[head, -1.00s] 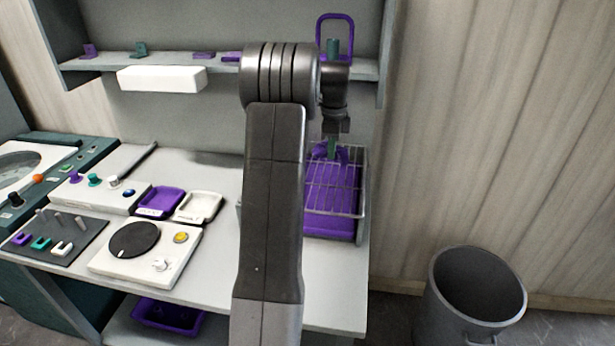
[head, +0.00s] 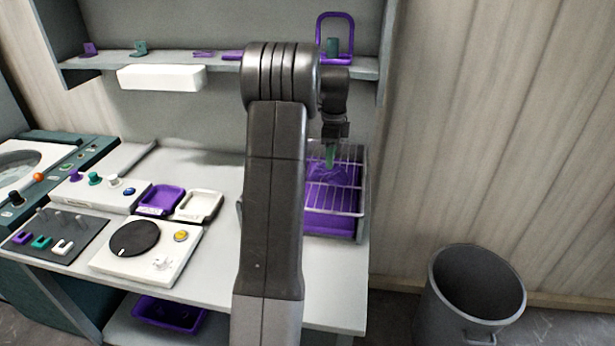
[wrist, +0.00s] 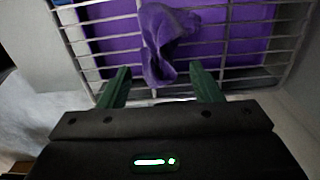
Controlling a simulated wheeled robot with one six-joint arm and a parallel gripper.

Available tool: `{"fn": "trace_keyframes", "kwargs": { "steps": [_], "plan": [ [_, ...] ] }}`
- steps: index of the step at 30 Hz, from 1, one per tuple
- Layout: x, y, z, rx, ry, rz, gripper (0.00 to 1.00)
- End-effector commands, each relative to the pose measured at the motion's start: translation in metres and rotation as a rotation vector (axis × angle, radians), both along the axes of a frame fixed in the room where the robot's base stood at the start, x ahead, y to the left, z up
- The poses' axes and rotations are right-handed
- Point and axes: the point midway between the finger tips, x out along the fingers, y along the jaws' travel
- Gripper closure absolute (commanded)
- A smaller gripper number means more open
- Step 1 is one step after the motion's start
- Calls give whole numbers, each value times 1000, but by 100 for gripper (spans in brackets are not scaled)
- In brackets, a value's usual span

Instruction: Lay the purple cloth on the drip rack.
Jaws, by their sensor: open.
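The purple cloth (head: 325,173) lies crumpled on the wire grid of the drip rack (head: 347,206), near its back part. In the wrist view the cloth (wrist: 163,42) rests over the bars of the rack (wrist: 232,51), one end bunched towards my gripper. My gripper (head: 329,163) is low over the back of the rack. In the wrist view its two green fingers (wrist: 160,82) stand apart, one on each side of the cloth's near end. Whether a finger still touches the cloth cannot be told. My arm hides the rack's left side in the head view.
A purple tray (head: 159,200) and a white tray (head: 199,205) sit left of my arm, behind a white device with a black disc (head: 135,239). A shelf (head: 220,62) with small items runs above. A grey bin (head: 476,300) stands on the floor at right.

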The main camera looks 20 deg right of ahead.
Motion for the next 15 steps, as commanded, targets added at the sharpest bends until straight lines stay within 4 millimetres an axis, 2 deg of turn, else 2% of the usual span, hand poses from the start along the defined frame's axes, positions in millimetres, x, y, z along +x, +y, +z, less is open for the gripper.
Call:
{"fn": "trace_keyframes", "kwargs": {
  "steps": [4,7,15],
  "plan": [
    [0,0,4,-1,-2,0,41],
    [1,0,15,-1,-3,0,41],
    [1,0,75,-1,-5,0,41]
  ]
}}
